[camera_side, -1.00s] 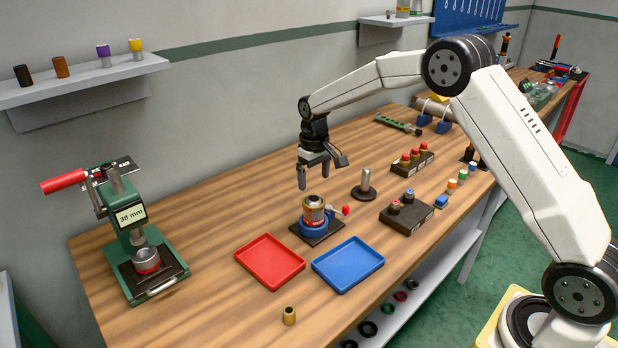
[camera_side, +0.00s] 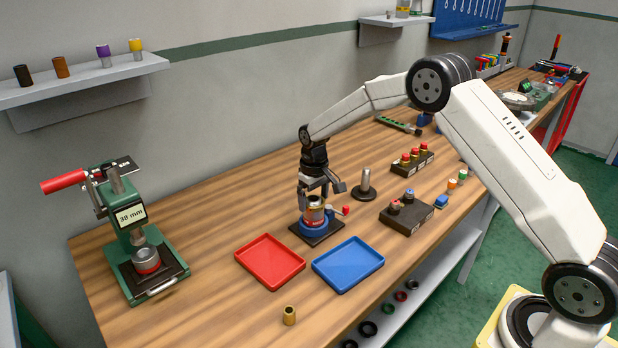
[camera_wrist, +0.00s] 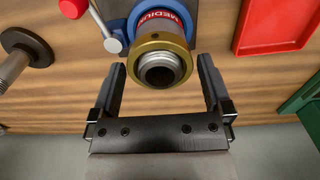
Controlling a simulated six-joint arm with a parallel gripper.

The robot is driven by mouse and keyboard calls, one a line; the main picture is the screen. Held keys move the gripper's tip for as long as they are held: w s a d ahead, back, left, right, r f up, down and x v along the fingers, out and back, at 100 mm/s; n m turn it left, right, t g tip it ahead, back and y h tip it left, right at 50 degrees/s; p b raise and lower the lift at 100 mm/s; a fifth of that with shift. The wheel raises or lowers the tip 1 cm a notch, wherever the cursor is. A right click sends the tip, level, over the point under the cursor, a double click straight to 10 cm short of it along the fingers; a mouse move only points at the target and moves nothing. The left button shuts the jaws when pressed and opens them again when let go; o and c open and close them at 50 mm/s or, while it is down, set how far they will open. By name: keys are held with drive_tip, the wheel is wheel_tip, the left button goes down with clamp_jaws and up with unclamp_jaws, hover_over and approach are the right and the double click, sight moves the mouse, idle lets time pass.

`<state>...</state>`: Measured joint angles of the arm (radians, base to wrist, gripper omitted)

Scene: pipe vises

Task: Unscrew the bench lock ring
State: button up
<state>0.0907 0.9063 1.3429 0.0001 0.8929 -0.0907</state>
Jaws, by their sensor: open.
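The bench vise (camera_side: 308,231) has a blue round body on a dark square base, with a small red-knobbed lever at its right. A brass-coloured ring (camera_wrist: 160,42) sits around a grey threaded pipe end (camera_wrist: 159,70) at the top of the vise. A red band marked "MEDIUM" shows beside the ring in the wrist view. My gripper (camera_side: 316,203) is low over the vise, pointing down. In the wrist view its two dark fingers (camera_wrist: 161,72) are open on either side of the ring and pipe end, with gaps between.
A red tray (camera_side: 270,284) and a blue tray (camera_side: 348,287) lie in front of the vise, both empty. A brass sleeve (camera_side: 289,316) stands near the front edge. A green press (camera_side: 143,270) stands left.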

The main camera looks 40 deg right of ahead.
drive_tip(key=c, duration=1)
drive_tip(key=n, duration=1)
drive_tip(key=shift+n, duration=2.2)
